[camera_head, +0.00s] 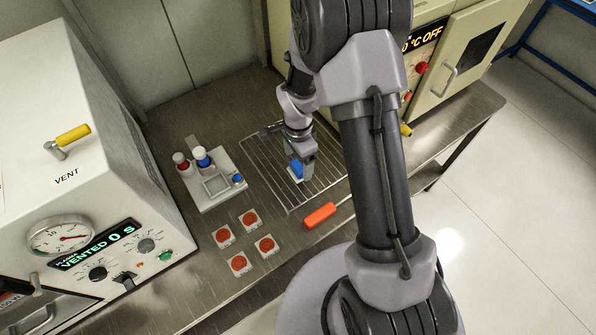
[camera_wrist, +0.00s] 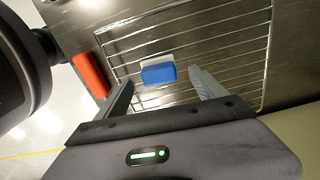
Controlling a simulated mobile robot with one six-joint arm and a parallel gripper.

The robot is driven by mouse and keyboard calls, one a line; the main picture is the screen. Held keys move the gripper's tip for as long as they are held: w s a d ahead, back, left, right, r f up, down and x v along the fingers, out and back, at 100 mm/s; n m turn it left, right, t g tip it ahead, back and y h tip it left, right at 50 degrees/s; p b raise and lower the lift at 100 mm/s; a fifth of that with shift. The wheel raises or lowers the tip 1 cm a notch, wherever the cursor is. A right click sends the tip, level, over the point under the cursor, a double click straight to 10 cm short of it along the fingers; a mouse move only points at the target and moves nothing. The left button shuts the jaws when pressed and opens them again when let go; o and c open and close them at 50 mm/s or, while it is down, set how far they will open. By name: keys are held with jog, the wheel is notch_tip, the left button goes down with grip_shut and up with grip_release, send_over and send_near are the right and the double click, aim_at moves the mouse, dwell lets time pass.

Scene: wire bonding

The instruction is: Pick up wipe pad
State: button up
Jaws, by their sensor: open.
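The wipe pad, a small blue and white block, lies on a wire rack on the steel bench. It shows in the wrist view (camera_wrist: 158,72) and partly in the head view (camera_head: 296,170), where my gripper covers some of it. My gripper (camera_head: 305,166) is over the rack, close to the pad. In the wrist view my gripper (camera_wrist: 160,80) is open, with one finger on each side of the pad and a gap on both sides. I cannot tell how high the fingertips are above the rack.
An orange block (camera_head: 320,215) lies beside the wire rack (camera_head: 270,160). Several small trays with red discs (camera_head: 239,263) lie in front. A white holder with bottles (camera_head: 222,194) stands left of the rack. A plasma machine (camera_head: 60,130) is at left, a beige oven (camera_head: 470,60) at the back right.

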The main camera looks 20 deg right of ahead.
aim_at(298, 166)
notch_tip(298, 166, down, 4)
jog(key=shift+a+r+b, duration=0.1)
jog(key=shift+r+b, duration=0.1)
jog(key=shift+b, duration=0.1)
jog(key=shift+s+r, duration=0.1)
jog(key=c, duration=1.5)
jog(key=shift+o, duration=0.2)
jog(key=shift+r, duration=0.1)
jog(key=shift+r, duration=0.3)
jog(key=r, duration=0.1)
jog(key=r+p, duration=0.1)
jog(key=r, duration=0.1)
jog(key=shift+s, duration=0.25)
jog(key=s+d, duration=0.2)
jog(key=s, duration=0.5)
jog(key=s+d+r+p, duration=0.1)
jog(key=s+d, duration=0.2)
jog(key=s, duration=0.4)
jog(key=shift+s, duration=0.4)
